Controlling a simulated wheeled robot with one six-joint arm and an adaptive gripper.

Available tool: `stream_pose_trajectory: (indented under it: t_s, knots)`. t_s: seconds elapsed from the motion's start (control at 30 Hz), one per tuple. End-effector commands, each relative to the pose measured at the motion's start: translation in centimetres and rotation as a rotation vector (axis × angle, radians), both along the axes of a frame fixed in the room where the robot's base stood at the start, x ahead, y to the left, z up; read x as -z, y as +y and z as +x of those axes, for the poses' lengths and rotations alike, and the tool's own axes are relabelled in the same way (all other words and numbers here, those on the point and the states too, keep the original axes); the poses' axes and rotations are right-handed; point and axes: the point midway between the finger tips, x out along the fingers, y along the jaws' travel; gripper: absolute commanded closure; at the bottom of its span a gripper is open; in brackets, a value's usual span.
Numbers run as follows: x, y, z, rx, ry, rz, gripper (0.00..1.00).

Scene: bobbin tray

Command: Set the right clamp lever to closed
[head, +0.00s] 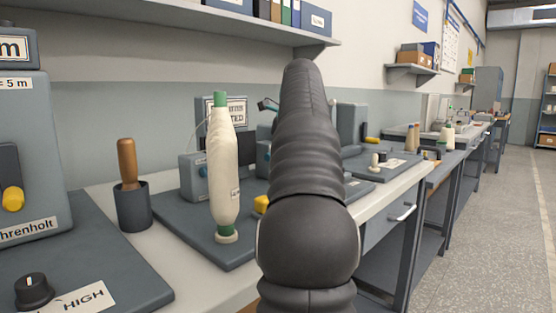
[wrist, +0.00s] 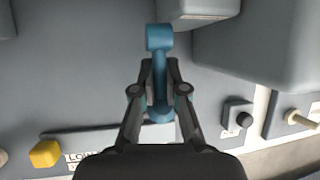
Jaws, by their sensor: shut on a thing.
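A blue lever (wrist: 159,38) with a rounded, thick end shows in the wrist view, pointing toward the top of the picture. My gripper (wrist: 160,82) is shut on its shaft, with one dark finger on each side. The lever's lower blue part shows between the fingers, and the gripper body hides what lies below. In the head view my own dark arm covers the place of the gripper, so the gripper and this lever are hidden there. I cannot tell from the markings whether the lever is at open or closed.
A cream bobbin (head: 223,165) with a green top stands on a grey board left of my arm. A wooden-handled tool (head: 127,165) stands in a dark cup. In the wrist view, a yellow knob (wrist: 45,153), a black knob (wrist: 238,116) and a grey housing (wrist: 265,45) surround the lever.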

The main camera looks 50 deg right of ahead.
Motion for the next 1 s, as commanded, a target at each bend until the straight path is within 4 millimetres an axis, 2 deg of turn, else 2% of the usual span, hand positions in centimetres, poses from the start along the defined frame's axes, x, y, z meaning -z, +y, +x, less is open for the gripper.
stream_pose_trajectory:
  t_s: [0.03, 0.4, 1.0]
  knots:
    - [0.55, -0.21, -0.09, 0.002, 0.037, 0.007, 1.0]
    - [0.0, -0.13, -0.15, 0.002, 0.158, 0.008, 1.0]
    - [-0.2, -0.12, -0.32, 0.003, 0.186, 0.008, 1.0]
